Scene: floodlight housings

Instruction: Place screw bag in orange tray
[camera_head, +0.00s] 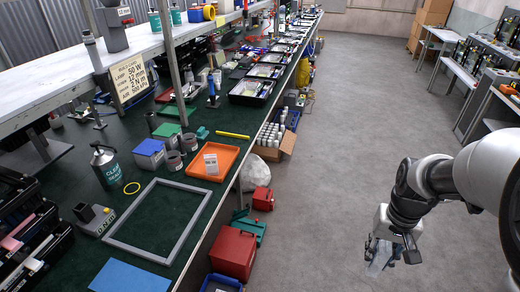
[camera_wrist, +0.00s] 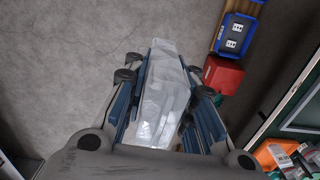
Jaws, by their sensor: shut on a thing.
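My gripper (camera_head: 394,250) hangs over the bare floor at the right, well away from the bench. It is shut on a translucent, pale plastic bag, the screw bag (camera_wrist: 160,100), which lies between the fingers in the wrist view. The bag's contents cannot be made out. The bag also shows below the gripper in the head view (camera_head: 379,259). The orange tray (camera_head: 229,158) lies on the green bench top near its front edge, with a small pale labelled item (camera_head: 211,165) in it. The tray also shows at the lower right of the wrist view (camera_wrist: 267,157).
A grey square frame (camera_head: 118,213), a blue sheet (camera_head: 130,277) and grey cups (camera_head: 174,160) lie around the tray on the bench. A red box (camera_head: 232,254) and a cardboard box (camera_head: 274,150) stand on the floor beside the bench. The aisle floor is clear.

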